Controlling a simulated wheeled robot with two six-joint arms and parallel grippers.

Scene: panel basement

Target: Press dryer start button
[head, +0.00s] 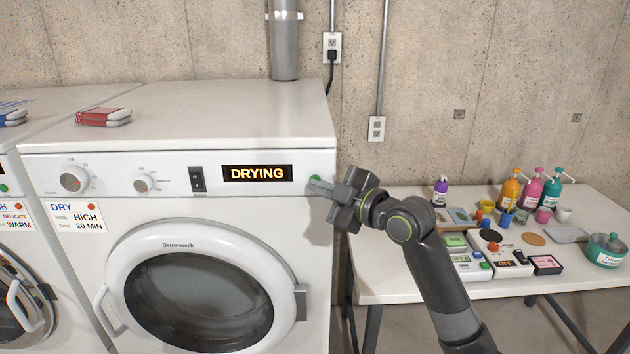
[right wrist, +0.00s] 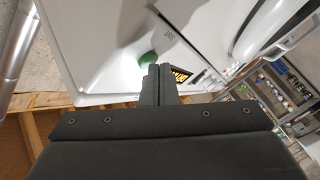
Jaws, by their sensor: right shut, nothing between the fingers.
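The white dryer (head: 250,214) stands at left centre in the head view, with its round door closed. Its display (head: 257,173) reads "DRYING" in lit orange letters. My left gripper is not in view.
The panel also has two dials (head: 73,179) and a black rocker switch (head: 197,180). A white table (head: 400,291) at right holds bottles, a teal pot (head: 604,251) and small devices. A washer stands at far left.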

